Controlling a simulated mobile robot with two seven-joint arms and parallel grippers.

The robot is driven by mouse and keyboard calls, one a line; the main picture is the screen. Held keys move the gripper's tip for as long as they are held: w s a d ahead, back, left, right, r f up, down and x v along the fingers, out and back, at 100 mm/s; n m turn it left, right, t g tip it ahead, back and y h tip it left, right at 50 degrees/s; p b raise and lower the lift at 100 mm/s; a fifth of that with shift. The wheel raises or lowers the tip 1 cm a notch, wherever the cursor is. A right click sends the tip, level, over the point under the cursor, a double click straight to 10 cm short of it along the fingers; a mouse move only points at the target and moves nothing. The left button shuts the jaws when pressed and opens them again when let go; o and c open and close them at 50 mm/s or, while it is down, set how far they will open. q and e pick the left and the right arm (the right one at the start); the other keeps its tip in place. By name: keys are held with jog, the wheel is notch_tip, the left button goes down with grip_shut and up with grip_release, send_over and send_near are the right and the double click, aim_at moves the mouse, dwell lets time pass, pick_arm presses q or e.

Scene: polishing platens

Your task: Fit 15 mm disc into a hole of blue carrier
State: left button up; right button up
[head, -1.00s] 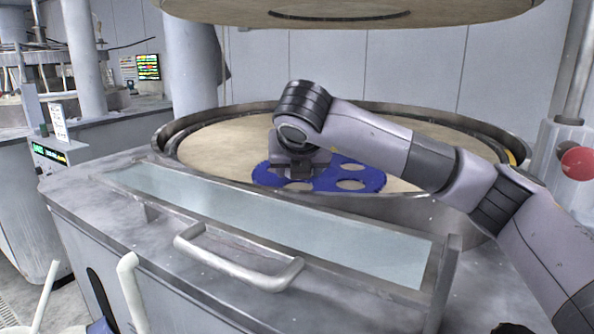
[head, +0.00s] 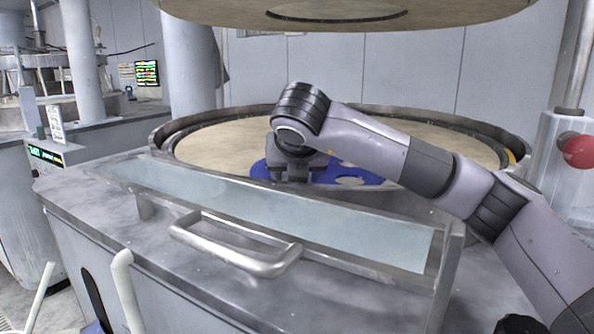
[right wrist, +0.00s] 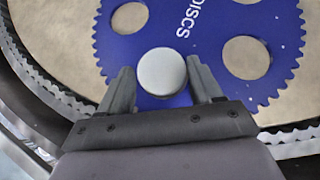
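The blue carrier (right wrist: 200,42), a toothed wheel with round holes and white lettering, lies flat on the tan platen. It also shows in the head view (head: 368,178), partly hidden by my arm. My right gripper (right wrist: 161,74) is low over the carrier's near part, its fingers on both sides of a pale grey disc (right wrist: 162,72) and seemingly touching it. The disc covers the spot where a hole would fit the ring. How deep it sits cannot be told. In the head view the right gripper (head: 292,176) hides the disc. My left gripper is not in view.
The tan platen (head: 225,145) has a raised metal rim (head: 165,135). A glass-topped panel with a handle (head: 240,262) stands in front. An upper plate (head: 350,22) hangs above. Open carrier holes (right wrist: 245,57) lie beyond the disc.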

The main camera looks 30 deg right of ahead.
jog(key=shift+o, duration=0.7)
jog(key=shift+s+f, duration=0.1)
jog(key=shift+f, duration=0.3)
jog(key=v, duration=0.7)
jog(key=shift+r, duration=0.5)
